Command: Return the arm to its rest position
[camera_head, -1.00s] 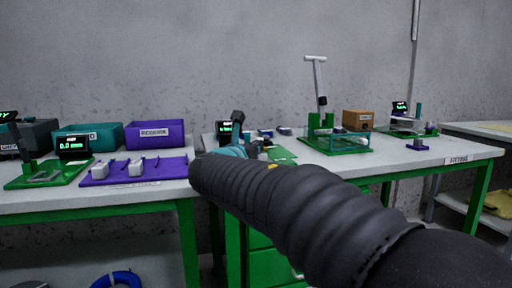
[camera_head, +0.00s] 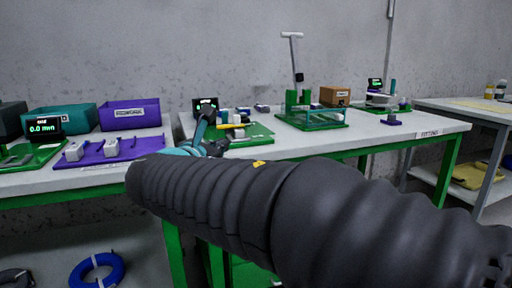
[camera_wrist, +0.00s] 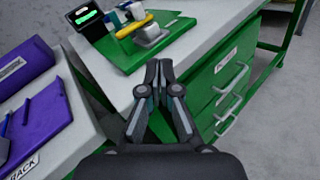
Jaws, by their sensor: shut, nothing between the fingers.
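My arm crosses the front of the head view as a thick black ribbed sleeve, running from the lower right up to the left. In the wrist view my gripper (camera_wrist: 158,66) is shut and empty, with its fingertips together. There the fingertips appear over the near edge of the white table (camera_wrist: 205,48), beside the green drawers. The blue cable coil (camera_head: 97,270) lies low at the left, below the left table.
A green board (camera_head: 250,135) with a yellow-handled tool and a display stands on the middle table. A purple tray (camera_head: 108,150) and purple bin (camera_head: 130,114) are on the left table. A green press (camera_head: 310,118) stands further right. A gap separates the two tables.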

